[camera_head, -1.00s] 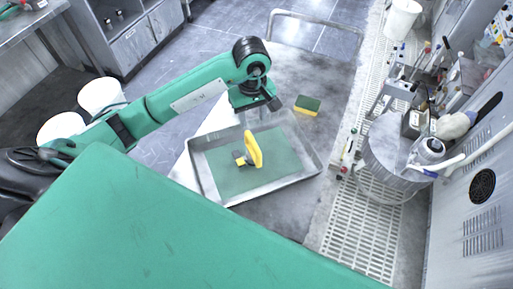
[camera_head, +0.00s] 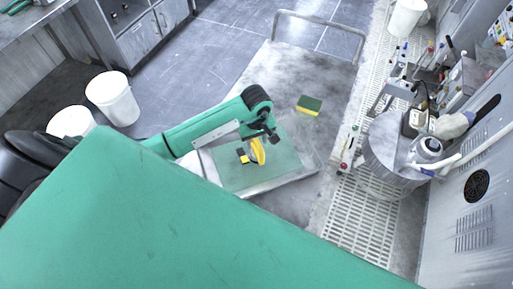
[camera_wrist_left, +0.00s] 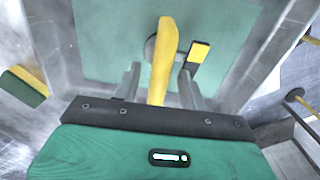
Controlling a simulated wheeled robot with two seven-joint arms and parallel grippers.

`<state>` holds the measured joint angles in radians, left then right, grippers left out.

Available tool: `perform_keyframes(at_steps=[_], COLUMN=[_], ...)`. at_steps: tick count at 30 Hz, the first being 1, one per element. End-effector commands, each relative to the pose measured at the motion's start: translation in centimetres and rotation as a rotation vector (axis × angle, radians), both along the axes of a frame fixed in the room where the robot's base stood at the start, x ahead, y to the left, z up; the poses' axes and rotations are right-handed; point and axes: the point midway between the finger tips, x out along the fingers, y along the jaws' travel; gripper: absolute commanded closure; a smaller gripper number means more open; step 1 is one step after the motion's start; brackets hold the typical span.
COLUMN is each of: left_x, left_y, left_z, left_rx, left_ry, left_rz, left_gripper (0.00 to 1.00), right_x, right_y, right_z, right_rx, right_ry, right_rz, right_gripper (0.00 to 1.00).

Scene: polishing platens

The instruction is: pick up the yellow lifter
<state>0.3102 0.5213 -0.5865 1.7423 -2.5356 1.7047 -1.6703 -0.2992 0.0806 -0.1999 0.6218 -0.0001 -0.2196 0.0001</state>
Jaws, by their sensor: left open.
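The yellow lifter (camera_head: 258,151) stands on the green mat in a metal tray (camera_head: 313,172) on the cart. In the left wrist view the lifter's yellow handle (camera_wrist_left: 163,58) rises between the two fingers of my left gripper (camera_wrist_left: 159,82). A dark round part and a small yellow-and-black block (camera_wrist_left: 199,54) show at its base. My left gripper, seen in the head view just above the lifter (camera_head: 262,137), is open, with a finger on either side of the handle and gaps to it. My right gripper is not in view.
A green-and-yellow sponge (camera_head: 309,105) lies on the cart behind the tray. White buckets (camera_head: 112,97) stand on the floor at left. A round metal drum (camera_head: 392,145) and cluttered equipment stand at right. A large green surface (camera_head: 150,220) covers the front.

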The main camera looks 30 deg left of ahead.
Motion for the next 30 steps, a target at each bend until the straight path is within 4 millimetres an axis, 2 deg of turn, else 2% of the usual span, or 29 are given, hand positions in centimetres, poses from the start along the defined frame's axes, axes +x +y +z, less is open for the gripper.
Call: perform_keyframes(at_steps=[9,15,16,30], left_x=[0.01,0.01,0.01,0.01], left_y=[0.03,0.03,0.03,0.03], left_z=[-0.69,-0.67,-0.67,-0.63], left_rx=[0.0,0.0,0.0,0.0], left_ry=[-0.001,-0.001,-0.001,-0.001], left_rz=[0.0,0.0,0.0,0.0], left_gripper=[0.58,0.97,1.0,1.0], right_x=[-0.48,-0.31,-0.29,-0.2], right_y=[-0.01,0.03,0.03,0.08], right_z=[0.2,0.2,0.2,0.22], right_rx=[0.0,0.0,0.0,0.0], right_ry=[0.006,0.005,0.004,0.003], right_rz=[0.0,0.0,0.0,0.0], right_gripper=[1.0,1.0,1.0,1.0])
